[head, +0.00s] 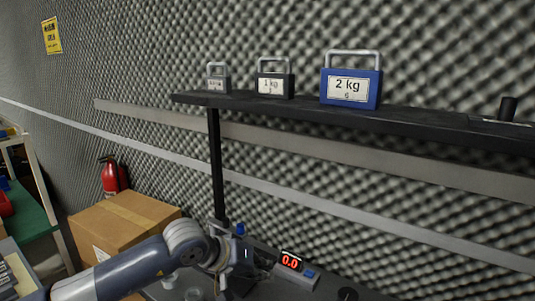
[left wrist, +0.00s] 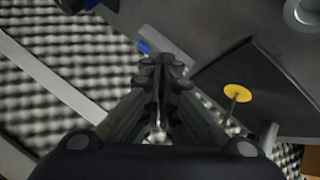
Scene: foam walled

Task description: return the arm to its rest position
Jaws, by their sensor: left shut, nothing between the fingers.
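My left arm comes in from the lower left of the head view. Its gripper (head: 243,262) is low over the dark bench top, left of a small scale with a red 0.0 display (head: 291,262). In the left wrist view the gripper (left wrist: 160,62) has its fingers together with nothing between them. My right gripper is not in view.
A black shelf (head: 410,117) above carries a 2 kg blue weight (head: 351,88), a 1 kg dark weight (head: 275,84) and a smaller grey weight (head: 218,78). A cardboard box (head: 125,222) and a fire extinguisher (head: 110,178) stand left. Foam covers the wall.

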